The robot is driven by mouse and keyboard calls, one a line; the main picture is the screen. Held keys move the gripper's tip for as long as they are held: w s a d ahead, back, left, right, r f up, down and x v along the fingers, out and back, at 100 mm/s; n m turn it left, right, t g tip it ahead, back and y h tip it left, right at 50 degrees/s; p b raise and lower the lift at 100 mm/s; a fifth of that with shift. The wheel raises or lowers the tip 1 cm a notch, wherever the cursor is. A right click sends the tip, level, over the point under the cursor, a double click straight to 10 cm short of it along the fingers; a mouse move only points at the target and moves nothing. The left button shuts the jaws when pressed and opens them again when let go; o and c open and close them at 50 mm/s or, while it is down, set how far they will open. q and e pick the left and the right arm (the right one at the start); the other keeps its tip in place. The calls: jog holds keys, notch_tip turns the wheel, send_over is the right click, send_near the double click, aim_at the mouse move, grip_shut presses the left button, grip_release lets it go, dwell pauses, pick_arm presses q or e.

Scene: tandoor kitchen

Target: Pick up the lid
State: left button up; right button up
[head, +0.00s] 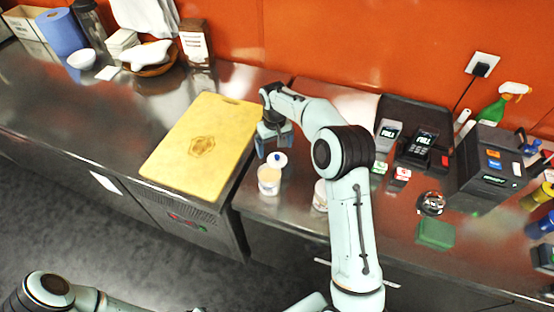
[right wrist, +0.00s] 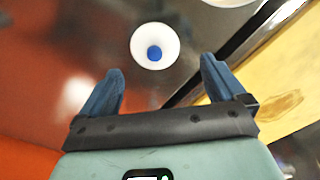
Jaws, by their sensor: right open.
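The lid (head: 277,157) is a white disc with a blue knob. It lies on the steel counter just behind a small open jar (head: 269,183) with pale contents. In the right wrist view the lid (right wrist: 143,40) shows whole, knob up, ahead of the fingertips and roughly between their lines. My right gripper (head: 273,142) is open and empty, just behind the lid in the head view. Its two blue fingers (right wrist: 161,68) show apart in the right wrist view. Of my left arm, only links show at the bottom left; its gripper is out of view.
A yellow cutting board (head: 180,165) lies left of the lid, close to the gripper. A second white jar (head: 320,195) is partly hidden by my right arm. Card readers (head: 420,145), a dark device (head: 490,160) and a green block (head: 436,234) stand right. The orange wall (head: 330,45) is behind.

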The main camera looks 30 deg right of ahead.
aim_at(277, 156)
jog(key=f, duration=0.4)
jog(key=shift+s+d, duration=0.3)
jog(key=shift+s, duration=0.1)
jog(key=shift+f, duration=0.2)
pick_arm(q)
jog(key=shift+s+f, duration=0.2)
jog(key=shift+s, duration=0.05)
pick_arm(e)
jog(key=c, duration=1.1)
jog(key=shift+r, duration=0.1)
